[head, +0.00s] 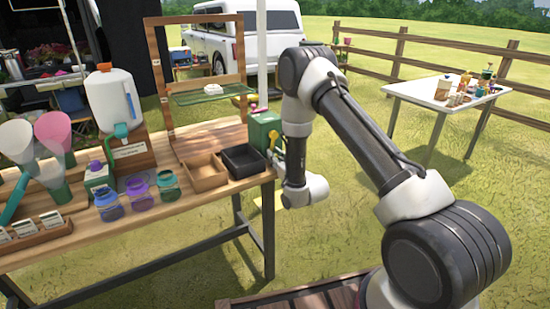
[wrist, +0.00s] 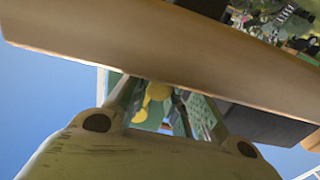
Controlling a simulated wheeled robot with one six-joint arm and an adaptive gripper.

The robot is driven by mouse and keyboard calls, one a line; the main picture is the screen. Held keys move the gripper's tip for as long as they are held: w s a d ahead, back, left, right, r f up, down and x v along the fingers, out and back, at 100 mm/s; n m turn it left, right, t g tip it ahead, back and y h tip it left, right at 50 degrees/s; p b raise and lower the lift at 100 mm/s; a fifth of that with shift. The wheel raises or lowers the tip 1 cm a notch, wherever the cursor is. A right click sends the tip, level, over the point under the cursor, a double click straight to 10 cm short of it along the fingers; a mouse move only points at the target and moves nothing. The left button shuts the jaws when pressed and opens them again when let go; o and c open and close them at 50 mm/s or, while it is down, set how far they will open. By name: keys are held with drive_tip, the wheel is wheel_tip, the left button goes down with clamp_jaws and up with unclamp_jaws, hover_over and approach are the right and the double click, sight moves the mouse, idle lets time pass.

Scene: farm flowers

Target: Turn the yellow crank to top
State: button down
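The yellow crank (head: 274,135) is on the side of a green box (head: 263,128) at the right end of the wooden table, small in the head view. In the wrist view the yellow crank (wrist: 152,98) shows between the fingers of my gripper (wrist: 155,108), farther out than the fingertips or level with them; I cannot tell which. The fingers are apart, with gaps beside the yellow part. No firm contact shows. In the head view my wrist is just right of the table end, and the fingers are small and mostly hidden.
The wooden table (head: 160,212) carries a black tray (head: 243,160), a wooden tray (head: 204,172), several jars and a white dispenser (head: 113,100). Its edge fills the upper wrist view close to the fingers. Open grass lies right of the table, before a white table (head: 440,92).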

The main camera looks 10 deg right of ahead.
drive_tip(key=shift+s+a+r+m, duration=0.15)
drive_tip(key=shift+a+m, duration=0.3)
drive_tip(key=shift+m, duration=0.35)
drive_tip(key=c, duration=1.3)
unclamp_jaws()
drive_tip(key=v, duration=1.2)
